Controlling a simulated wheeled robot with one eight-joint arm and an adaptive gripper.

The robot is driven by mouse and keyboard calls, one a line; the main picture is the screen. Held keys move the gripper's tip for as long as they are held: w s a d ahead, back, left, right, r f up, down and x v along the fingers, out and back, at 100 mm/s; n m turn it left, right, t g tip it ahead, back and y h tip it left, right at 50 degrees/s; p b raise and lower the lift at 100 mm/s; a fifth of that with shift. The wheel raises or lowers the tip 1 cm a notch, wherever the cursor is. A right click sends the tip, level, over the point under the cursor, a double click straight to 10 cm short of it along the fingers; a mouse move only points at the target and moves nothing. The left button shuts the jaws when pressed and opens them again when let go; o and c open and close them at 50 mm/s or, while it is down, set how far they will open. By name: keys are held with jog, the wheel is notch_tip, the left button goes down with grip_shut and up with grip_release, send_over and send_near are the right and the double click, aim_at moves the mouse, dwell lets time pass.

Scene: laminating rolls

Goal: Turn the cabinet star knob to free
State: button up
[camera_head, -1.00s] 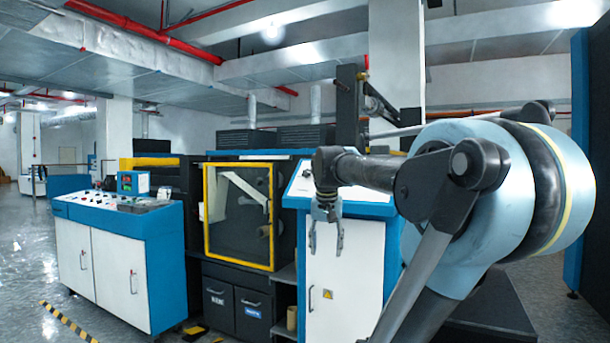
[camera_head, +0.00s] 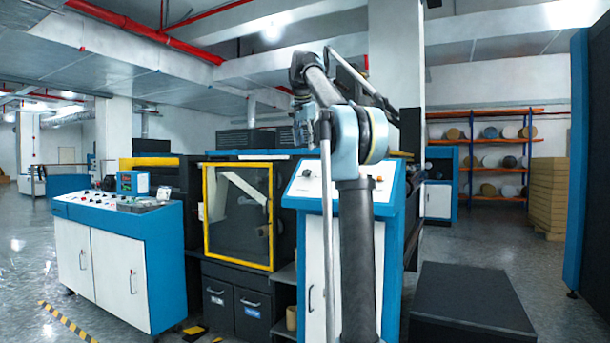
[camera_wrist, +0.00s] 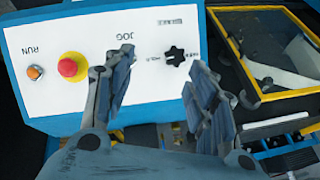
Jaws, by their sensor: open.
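The black star knob (camera_wrist: 175,56) sits on a white control panel (camera_wrist: 130,88) in the wrist view, where the panel's lettering appears upside down. My gripper (camera_wrist: 160,75) is open and empty, with its two fingers apart. In the picture the knob lies between the fingertips, nearer the right finger, with no visible contact. The small lettering around the knob is too blurred to read surely. In the head view my gripper (camera_head: 304,122) hangs fingers-down above the slanted panel (camera_head: 322,190) of the blue and white cabinet.
A red push button (camera_wrist: 72,67) and an orange button (camera_wrist: 35,72) share the panel, left of the fingers. A yellow-framed window (camera_head: 238,216) stands beside the cabinet. A control desk (camera_head: 118,250) is at the left. A dark low block (camera_head: 470,300) lies on the floor at right.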

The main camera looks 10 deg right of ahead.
aim_at(306, 171)
jog(key=w+r+m, duration=0.1)
jog(key=w+r, duration=0.2)
jog(key=w, duration=0.1)
jog(key=x, duration=1.7)
jog(key=shift+w+a, duration=0.1)
jog(key=shift+a, duration=0.05)
jog(key=c, duration=1)
